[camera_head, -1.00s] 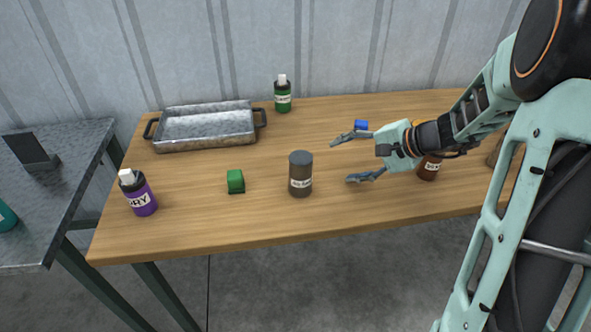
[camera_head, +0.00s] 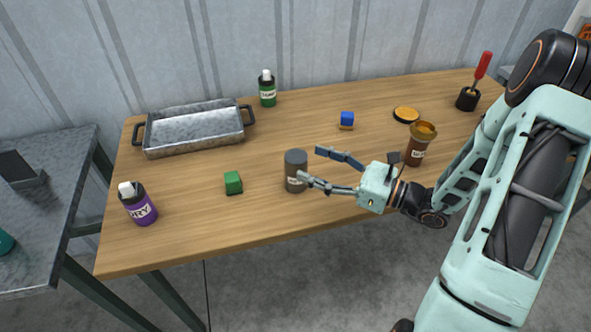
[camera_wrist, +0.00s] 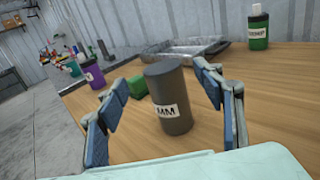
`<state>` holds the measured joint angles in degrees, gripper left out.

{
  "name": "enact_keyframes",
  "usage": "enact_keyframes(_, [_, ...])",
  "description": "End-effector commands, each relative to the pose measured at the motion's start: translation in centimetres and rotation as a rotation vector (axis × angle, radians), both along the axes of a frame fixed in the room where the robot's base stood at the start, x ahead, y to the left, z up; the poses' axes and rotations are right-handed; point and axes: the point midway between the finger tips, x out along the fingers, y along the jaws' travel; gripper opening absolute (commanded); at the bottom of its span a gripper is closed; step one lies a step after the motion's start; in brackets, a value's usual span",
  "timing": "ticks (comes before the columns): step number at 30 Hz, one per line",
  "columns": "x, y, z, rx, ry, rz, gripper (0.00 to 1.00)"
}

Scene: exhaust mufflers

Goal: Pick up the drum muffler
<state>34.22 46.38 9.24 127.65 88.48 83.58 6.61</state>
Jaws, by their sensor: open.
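The drum muffler, a dark grey upright cylinder with a white label (camera_head: 294,162), stands on the wooden table near its front middle. My gripper (camera_head: 314,166) is open and empty, just right of it, low and pointing left toward it. The nearer fingertip overlaps the cylinder's lower right side in the head view; I cannot tell if it touches. In the wrist view, the cylinder (camera_wrist: 168,85) appears between my two spread fingers, its label facing the camera, slightly tilted by the view.
A green cube (camera_head: 233,183) and a purple bottle (camera_head: 139,204) are to the left. A metal tray (camera_head: 147,148) and a green bottle (camera_head: 267,90) are behind.

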Motion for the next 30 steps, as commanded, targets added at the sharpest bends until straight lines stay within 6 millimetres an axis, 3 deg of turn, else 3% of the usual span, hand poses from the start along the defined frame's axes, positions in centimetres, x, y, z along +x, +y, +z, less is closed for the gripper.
enact_keyframes(13, [2.6, 4.6, -0.4, -0.002, 0.000, 0.002, 0.62])
enact_keyframes(21, [2.8, 4.9, -0.4, -0.003, -0.001, 0.000, 0.62])
enact_keyframes(30, [2.8, 4.8, -0.4, -0.003, -0.001, 0.000, 0.31])
